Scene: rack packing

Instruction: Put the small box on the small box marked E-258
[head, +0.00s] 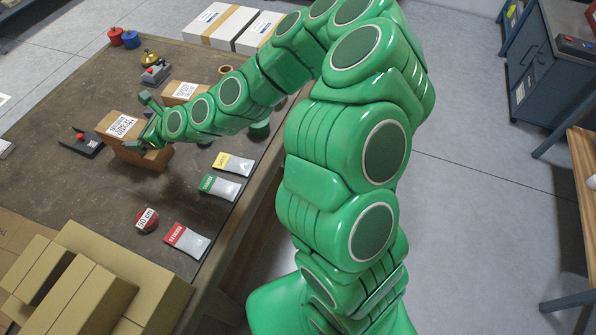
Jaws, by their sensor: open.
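A small brown cardboard box (115,132) with a white label on top is on the dark table at the left; its printed mark is too small to read surely. It appears to rest on another brown box (146,158), which shows just below it. My gripper (147,123) is at the right end of the upper box, its fingers spread apart. The wrist hides part of both boxes, and I cannot tell whether the fingers touch them. Another small labelled brown box (182,92) stands farther back, partly behind my arm.
White boxes (222,24) stand at the table's back edge. Yellow (233,163), green (219,187) and red (187,239) labelled packets and a red round tape measure (146,220) lie nearer. A black device (82,142) is at left. Large cartons (90,290) fill the near left.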

